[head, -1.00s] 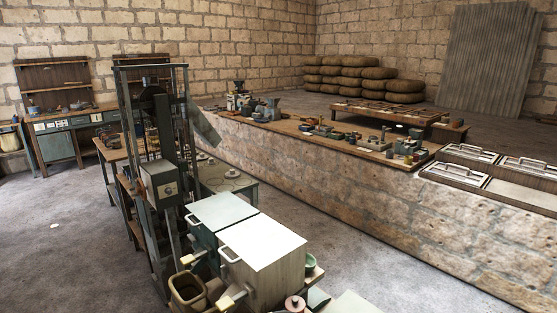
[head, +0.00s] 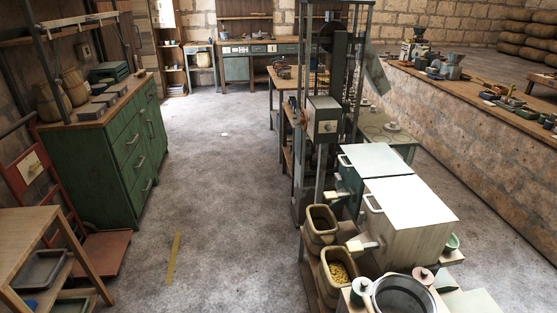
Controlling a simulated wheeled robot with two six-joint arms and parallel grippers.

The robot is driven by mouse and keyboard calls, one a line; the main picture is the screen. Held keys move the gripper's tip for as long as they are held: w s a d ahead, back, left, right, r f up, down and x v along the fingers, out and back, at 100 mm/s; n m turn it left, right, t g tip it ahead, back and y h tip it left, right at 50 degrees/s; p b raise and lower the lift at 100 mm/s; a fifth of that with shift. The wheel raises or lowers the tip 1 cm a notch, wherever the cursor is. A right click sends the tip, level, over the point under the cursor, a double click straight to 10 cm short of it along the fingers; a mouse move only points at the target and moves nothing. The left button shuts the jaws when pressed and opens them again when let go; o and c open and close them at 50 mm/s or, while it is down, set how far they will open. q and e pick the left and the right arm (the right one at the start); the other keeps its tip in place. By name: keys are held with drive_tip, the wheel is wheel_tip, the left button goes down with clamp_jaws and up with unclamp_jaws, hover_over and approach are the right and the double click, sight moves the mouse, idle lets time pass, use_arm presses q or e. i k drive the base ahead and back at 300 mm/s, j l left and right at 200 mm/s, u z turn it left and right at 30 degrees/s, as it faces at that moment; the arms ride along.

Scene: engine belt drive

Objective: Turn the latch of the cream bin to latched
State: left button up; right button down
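The cream bin (head: 412,228) stands at the lower right, a box with a flat pale lid and a looped handle at its left edge. A latch with a pale block-shaped grip (head: 362,245) sticks out from its left side. I cannot tell from here whether it is latched. A teal bin (head: 348,178) with a pale lid stands just behind it, with a similar latch grip (head: 331,195). Neither of my grippers is in view.
Open tubs (head: 321,222), one holding yellow bits (head: 339,272), stand left of the bins. A round metal pot (head: 402,296) is in front. A tall dark frame (head: 327,115) rises behind. Left of these is open floor, then a green cabinet (head: 122,160) and red cart (head: 103,249).

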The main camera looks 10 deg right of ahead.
sight(361, 218)
drive_tip(key=i+j+z, duration=0.1)
drive_tip(key=i, duration=0.35)
drive_tip(key=i+j+z, duration=0.15)
drive_tip(key=i+j, duration=0.15)
drive_tip(key=i+j+z, duration=0.1)
drive_tip(key=i+j, duration=0.2)
drive_tip(key=i, duration=0.2)
